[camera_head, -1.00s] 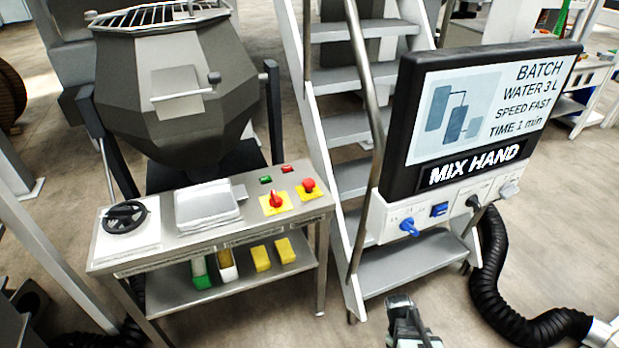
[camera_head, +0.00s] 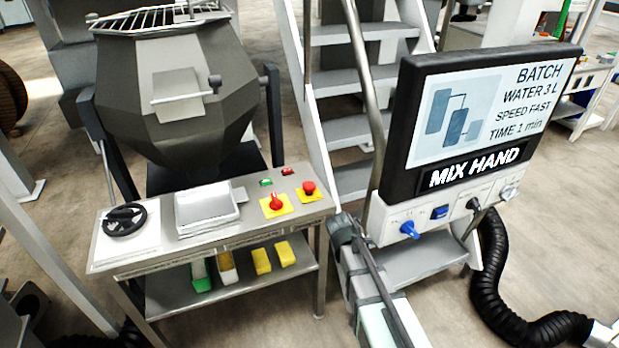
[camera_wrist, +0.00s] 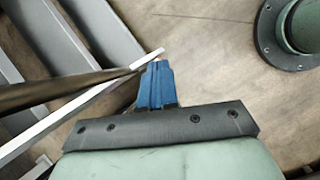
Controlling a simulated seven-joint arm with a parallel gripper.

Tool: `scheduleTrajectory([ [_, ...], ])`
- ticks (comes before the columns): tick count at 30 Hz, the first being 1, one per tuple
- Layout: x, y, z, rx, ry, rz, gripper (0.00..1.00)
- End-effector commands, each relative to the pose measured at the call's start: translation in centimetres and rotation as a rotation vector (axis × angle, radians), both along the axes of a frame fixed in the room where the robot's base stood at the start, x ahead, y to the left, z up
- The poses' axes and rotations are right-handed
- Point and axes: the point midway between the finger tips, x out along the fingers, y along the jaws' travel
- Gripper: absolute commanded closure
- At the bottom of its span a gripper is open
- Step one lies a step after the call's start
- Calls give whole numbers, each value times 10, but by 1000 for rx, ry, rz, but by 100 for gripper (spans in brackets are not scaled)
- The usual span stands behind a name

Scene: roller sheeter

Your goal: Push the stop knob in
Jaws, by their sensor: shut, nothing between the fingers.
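The stop knob (camera_head: 309,188) is a red mushroom-shaped button on a yellow plate, at the right end of the steel control table. It is not in the wrist view. A red knob (camera_head: 276,202) on another yellow plate sits just left of it. In the wrist view my gripper (camera_wrist: 155,82) has its blue fingers shut together with nothing between them. Beyond the fingers are a rail, the stairs and bare floor. In the head view my arm reaches up to the right of the table, apart from the stop knob; the fingertips cannot be made out there.
The control table (camera_head: 250,236) also carries a black handwheel (camera_head: 124,219) and a grey box (camera_head: 206,205). The mixer (camera_head: 180,90) stands behind. The stairs (camera_head: 345,130) and their handrail (camera_head: 367,75) rise close to my arm. The display panel (camera_head: 470,120) stands at the right.

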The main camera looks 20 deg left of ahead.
Motion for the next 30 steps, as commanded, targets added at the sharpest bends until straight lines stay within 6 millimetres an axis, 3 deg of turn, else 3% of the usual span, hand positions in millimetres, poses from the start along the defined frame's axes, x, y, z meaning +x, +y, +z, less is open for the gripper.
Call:
scheduleTrajectory([
  [14, 65, 107, 99, 86, 102, 189, 100],
  [24, 109, 185, 197, 211, 222, 335, 100],
  [30, 126, 219, 255, 278, 281, 424, 100],
])
